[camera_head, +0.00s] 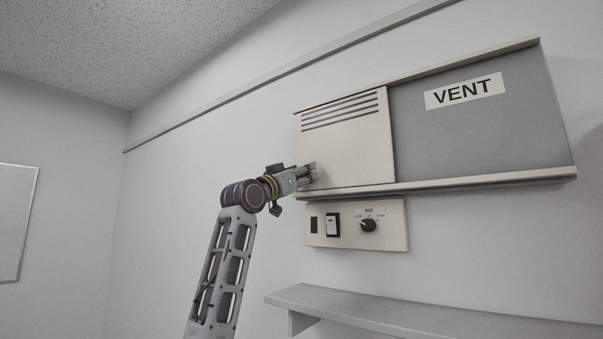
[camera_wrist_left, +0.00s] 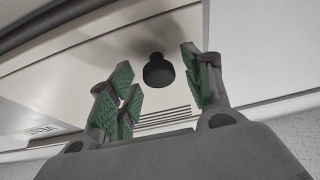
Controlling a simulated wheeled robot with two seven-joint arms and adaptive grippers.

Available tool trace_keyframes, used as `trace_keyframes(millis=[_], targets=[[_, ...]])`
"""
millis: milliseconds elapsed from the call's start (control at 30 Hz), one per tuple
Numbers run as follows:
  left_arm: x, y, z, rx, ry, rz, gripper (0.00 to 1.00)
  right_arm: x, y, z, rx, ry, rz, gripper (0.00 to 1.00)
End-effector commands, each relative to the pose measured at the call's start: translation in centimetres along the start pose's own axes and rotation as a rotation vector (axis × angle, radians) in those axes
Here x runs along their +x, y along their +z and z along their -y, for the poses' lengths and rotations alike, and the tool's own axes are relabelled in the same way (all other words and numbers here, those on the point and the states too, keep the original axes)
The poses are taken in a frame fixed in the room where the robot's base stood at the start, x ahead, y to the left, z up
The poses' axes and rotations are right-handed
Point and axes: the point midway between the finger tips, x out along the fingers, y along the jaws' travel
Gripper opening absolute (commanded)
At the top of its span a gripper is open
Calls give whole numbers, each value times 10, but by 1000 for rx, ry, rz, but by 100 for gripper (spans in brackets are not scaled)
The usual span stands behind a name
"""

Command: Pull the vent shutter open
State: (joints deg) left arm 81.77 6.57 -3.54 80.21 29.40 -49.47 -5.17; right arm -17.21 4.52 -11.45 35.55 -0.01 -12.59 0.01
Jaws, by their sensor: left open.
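The cream vent shutter (camera_head: 350,150) with dark slots near its top sits at the left of the vent frame, beside a grey panel (camera_head: 470,125) labelled VENT. My left gripper (camera_head: 312,173) is at the shutter's lower left. In the left wrist view, a black round knob (camera_wrist_left: 158,71) stands out from the shutter (camera_wrist_left: 75,85). The open, green-padded fingers of the left gripper (camera_wrist_left: 161,80) are on either side of the knob, with gaps showing. The gripper hides the knob in the head view. My right gripper is not in view.
Rails run above and below the shutter; the lower rail (camera_head: 480,181) spans the full width. A control plate (camera_head: 385,240) with a switch and a dial is just below. A grey shelf (camera_head: 400,312) juts out lower down. The wall left of the vent is clear.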

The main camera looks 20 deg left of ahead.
Motion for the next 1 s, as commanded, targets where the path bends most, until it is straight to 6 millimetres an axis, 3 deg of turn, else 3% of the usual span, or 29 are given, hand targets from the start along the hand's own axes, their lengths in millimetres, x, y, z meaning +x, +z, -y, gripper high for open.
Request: trace_keyframes(millis=[300,700,1000], targets=[[1,1,0,0,0,1,50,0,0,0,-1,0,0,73],[1,1,0,0,0,1,0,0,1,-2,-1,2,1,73],[-1,0,-2,1,0,0,0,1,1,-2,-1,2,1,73]])
